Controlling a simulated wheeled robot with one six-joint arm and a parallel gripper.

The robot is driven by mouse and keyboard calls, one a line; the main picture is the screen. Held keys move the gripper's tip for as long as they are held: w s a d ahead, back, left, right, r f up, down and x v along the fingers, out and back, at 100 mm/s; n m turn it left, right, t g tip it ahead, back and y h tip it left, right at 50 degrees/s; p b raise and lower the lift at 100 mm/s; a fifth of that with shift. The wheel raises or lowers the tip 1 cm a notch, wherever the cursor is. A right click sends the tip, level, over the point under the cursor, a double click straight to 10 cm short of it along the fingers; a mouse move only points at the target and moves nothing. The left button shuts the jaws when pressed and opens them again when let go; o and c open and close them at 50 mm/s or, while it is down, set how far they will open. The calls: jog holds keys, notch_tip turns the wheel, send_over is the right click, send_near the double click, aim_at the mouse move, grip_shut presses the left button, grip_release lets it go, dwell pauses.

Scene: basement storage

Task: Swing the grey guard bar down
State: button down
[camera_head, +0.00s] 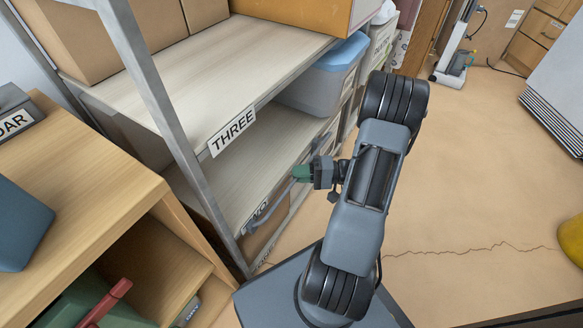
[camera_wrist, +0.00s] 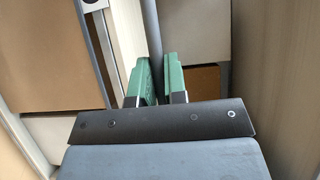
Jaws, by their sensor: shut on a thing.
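The grey guard bar (camera_head: 272,205) shows in the head view as a thin bar along the front edge of the lower shelf, below the label THREE. Its far part is hidden by my gripper. My gripper (camera_head: 299,173) reaches left from the arm to the bar. In the wrist view my green fingers (camera_wrist: 160,82) are closed around a thin grey bar (camera_wrist: 152,32), which runs up the picture between them. The bar's pivot cannot be made out clearly.
The shelf rack (camera_head: 165,110) has a grey upright at its near corner. A lidded blue bin (camera_head: 320,84) stands on the shelf behind my gripper. A wooden cabinet (camera_head: 75,190) is at the left. The floor (camera_head: 470,180) to the right of my arm is open.

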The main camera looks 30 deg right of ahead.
jog(key=s+d+f+b, duration=0.2)
jog(key=f+b, duration=0.3)
jog(key=f, duration=0.4)
jog(key=shift+s+f, duration=0.35)
jog(key=shift+s, duration=0.5)
jog(key=shift+f, duration=0.1)
jog(key=c, duration=1.2)
grip_release()
jog(key=shift+o, duration=0.2)
jog(key=shift+d, duration=0.1)
jog(key=p+v, duration=0.3)
jog(key=v, duration=1)
jog(key=shift+s+d, duration=0.2)
jog(key=shift+d, duration=0.05)
